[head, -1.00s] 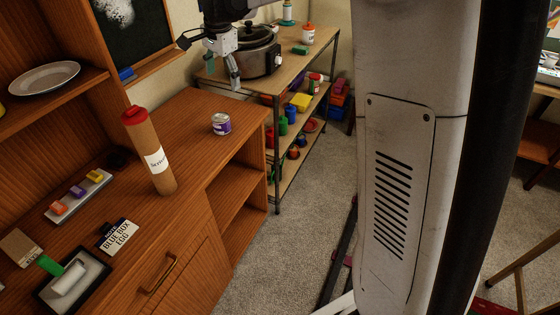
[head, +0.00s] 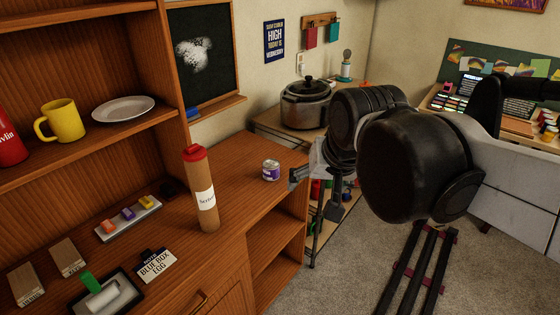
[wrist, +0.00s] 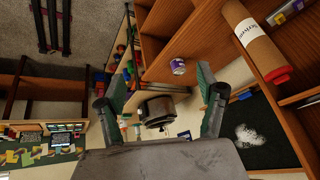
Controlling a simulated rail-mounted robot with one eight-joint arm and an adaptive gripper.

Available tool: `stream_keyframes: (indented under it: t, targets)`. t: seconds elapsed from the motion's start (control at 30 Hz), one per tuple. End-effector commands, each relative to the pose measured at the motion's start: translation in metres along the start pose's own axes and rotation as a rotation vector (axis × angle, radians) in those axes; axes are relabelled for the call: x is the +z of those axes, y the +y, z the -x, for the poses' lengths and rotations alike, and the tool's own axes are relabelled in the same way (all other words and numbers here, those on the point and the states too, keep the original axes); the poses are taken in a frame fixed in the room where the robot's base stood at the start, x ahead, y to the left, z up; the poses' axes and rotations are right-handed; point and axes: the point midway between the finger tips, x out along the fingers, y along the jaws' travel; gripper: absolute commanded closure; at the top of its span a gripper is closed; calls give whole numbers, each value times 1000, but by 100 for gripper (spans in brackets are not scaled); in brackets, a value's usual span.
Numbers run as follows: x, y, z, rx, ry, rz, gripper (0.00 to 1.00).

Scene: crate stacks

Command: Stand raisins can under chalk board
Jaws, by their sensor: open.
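The raisins can (head: 270,170), small with a purple and white label and a silver lid, stands upright on the wooden cabinet top right of the tall brown canister. It also shows in the wrist view (wrist: 177,66). The chalk board (head: 206,57), dark with a white smudge, hangs on the wall above the left part of the cabinet top; it also shows in the wrist view (wrist: 250,122). My gripper (wrist: 158,80) is open and empty, its fingers spread, with the can beyond them. In the head view my gripper is partly hidden by my arm, right of the can.
A tall brown canister with a red lid (head: 202,190) stands left of the can. The board has a wooden ledge (head: 215,106) with a blue eraser. A slow cooker (head: 306,103) stands on the shelf behind. The cabinet top (head: 240,185) around the can is clear.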

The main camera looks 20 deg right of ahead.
Motion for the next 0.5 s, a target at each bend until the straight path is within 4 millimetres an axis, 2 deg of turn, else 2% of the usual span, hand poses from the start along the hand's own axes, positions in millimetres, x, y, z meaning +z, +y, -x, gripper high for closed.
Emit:
stream_keyframes:
  t: [0.03,0.2,0.33,0.5]
  targets:
    - [16,4,1,-4,15,38,30]
    - [53,14,0,-10,60,166,30]
    - [69,18,-2,-11,82,225,30]
    - [76,19,-4,-11,92,252,30]
